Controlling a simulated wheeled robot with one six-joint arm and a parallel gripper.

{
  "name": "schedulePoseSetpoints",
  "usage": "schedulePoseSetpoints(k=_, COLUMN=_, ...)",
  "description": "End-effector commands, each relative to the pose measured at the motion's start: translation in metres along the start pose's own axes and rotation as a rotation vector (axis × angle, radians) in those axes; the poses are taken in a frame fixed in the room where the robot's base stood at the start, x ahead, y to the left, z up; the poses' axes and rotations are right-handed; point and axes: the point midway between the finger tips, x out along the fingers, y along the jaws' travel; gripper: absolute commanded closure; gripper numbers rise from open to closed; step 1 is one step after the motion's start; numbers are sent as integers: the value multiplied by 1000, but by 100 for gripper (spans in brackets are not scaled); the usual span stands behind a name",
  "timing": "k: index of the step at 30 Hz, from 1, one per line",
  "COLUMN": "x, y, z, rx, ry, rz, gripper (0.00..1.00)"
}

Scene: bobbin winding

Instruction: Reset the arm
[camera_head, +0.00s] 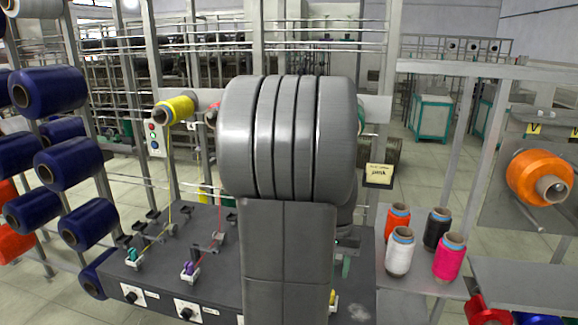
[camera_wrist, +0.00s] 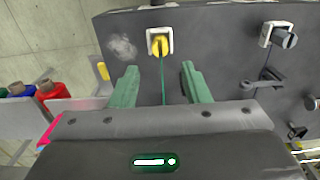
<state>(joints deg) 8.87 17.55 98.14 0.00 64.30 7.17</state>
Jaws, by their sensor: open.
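My gripper (camera_wrist: 160,78) shows in the wrist view with its two pale green fingers spread apart and nothing held between them. Beyond the fingertips, a yellow bobbin (camera_wrist: 160,46) sits in a white square holder on the dark winding machine (camera_wrist: 215,22). A green thread runs from the bobbin down between the fingers. In the head view my own grey arm fills the middle and hides part of the machine (camera_head: 215,290). A bit of green beside the arm may be a finger, but I cannot tell.
Orange, black, white and pink cones (camera_head: 398,250) stand on a grey shelf (camera_head: 415,285) at the right. Large navy spools (camera_head: 72,162) hang at the left. An orange spool (camera_head: 538,178) is mounted at far right. A second holder with a dark bobbin (camera_wrist: 283,38) is to the right in the wrist view.

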Motion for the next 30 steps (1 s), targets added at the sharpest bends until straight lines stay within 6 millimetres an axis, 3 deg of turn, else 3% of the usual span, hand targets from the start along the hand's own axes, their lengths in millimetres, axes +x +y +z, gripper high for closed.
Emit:
schedulePoseSetpoints(k=12, x=86, y=0, z=1, rx=0, ry=-6, rz=1, gripper=58)
schedulePoseSetpoints(k=21, x=52, y=0, z=0, rx=0, ry=2, rz=0, gripper=58)
schedulePoseSetpoints(k=30, x=48, y=0, z=0, rx=0, ry=-1, rz=0, gripper=58)
